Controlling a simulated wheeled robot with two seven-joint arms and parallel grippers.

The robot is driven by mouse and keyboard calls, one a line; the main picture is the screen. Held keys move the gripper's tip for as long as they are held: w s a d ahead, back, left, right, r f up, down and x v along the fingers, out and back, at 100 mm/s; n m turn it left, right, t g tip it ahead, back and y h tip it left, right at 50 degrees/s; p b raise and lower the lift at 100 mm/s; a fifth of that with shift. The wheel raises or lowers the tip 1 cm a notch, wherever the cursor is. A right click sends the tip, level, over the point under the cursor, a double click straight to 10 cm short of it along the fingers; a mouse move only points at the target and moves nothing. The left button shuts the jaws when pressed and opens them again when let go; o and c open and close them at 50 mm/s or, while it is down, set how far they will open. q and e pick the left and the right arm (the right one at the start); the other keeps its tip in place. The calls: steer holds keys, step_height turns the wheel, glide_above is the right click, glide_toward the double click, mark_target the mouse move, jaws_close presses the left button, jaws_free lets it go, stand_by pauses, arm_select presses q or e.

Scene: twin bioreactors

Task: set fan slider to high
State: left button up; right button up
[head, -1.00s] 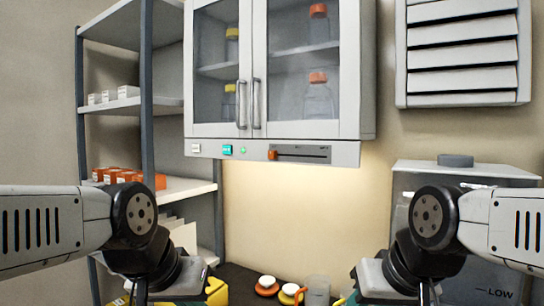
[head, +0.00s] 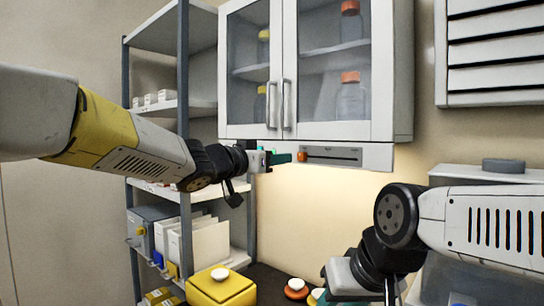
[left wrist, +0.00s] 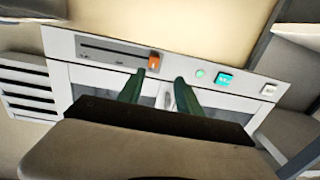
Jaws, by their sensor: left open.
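The fan slider is an orange knob (head: 302,156) at the left end of a dark horizontal slot (head: 345,154) in the panel under the wall cabinet. In the left wrist view, which is turned over, the knob (left wrist: 154,62) sits at the right end of its slot (left wrist: 110,52). My left gripper (head: 287,157) is raised to the panel, just left of the knob. In the left wrist view its green fingers (left wrist: 160,75) are apart and empty, the knob just beyond the tips, nearer the left finger. I cannot tell whether they touch. My right gripper (head: 388,288) is low at right, its jaws unclear.
The panel has a teal button (left wrist: 224,79), a green light (left wrist: 200,73) and a white switch (left wrist: 269,89) beside the slider. The glass-door cabinet (head: 400,75) is above. A shelf rack (head: 130,200) stands left. The wall (head: 310,210) below the panel is bare.

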mark_target(300, 155)
arm_select(q)
steer(key=shift+m+h, duration=0.3)
steer(key=shift+h, duration=0.1)
steer(key=x, duration=0.8)
steer(key=shift+s+d, duration=0.2)
steer(key=shift+d, duration=0.25)
steer(key=shift+c, duration=0.4)
jaws_close()
